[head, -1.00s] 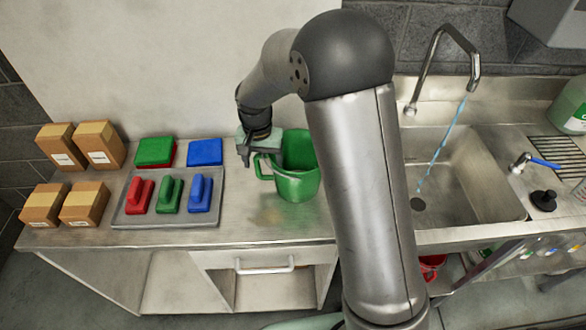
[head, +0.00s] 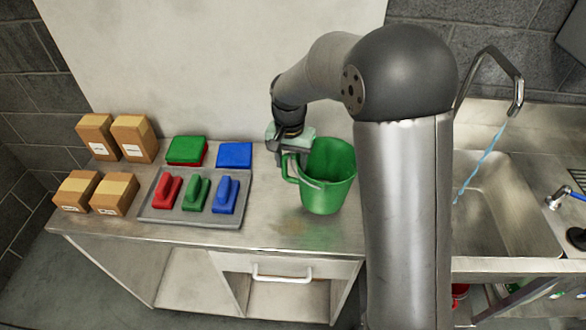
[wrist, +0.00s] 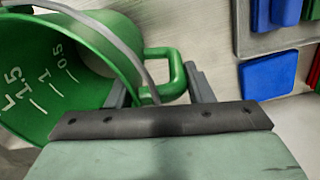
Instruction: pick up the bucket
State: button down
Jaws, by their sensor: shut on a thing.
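The green bucket (head: 328,185) is upright over the counter, right of the tray. I cannot tell whether its base touches the counter. Its side handle (head: 290,168) points left. My gripper (head: 287,160) is at that handle, on the bucket's left side. In the wrist view the handle (wrist: 172,76) passes between the two dark fingers of my gripper (wrist: 165,88), which are shut on it. The wrist view also shows the bucket's inside (wrist: 75,95), with white volume marks and a grey wire bail (wrist: 110,40).
Left of the bucket is a grey tray (head: 150,215) with red, green and blue brushes. Behind it lie green (head: 187,149) and blue (head: 234,155) pads. Several cardboard boxes (head: 95,137) stand far left. A sink (head: 490,205) with running water is right, partly behind my arm.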

jog(key=s+d+r+b, duration=0.4)
jog(key=s+d+r, duration=0.3)
jog(key=s, duration=0.5)
notch_tip(320, 180, up, 3)
jog(key=shift+f, duration=0.1)
jog(key=shift+d, duration=0.1)
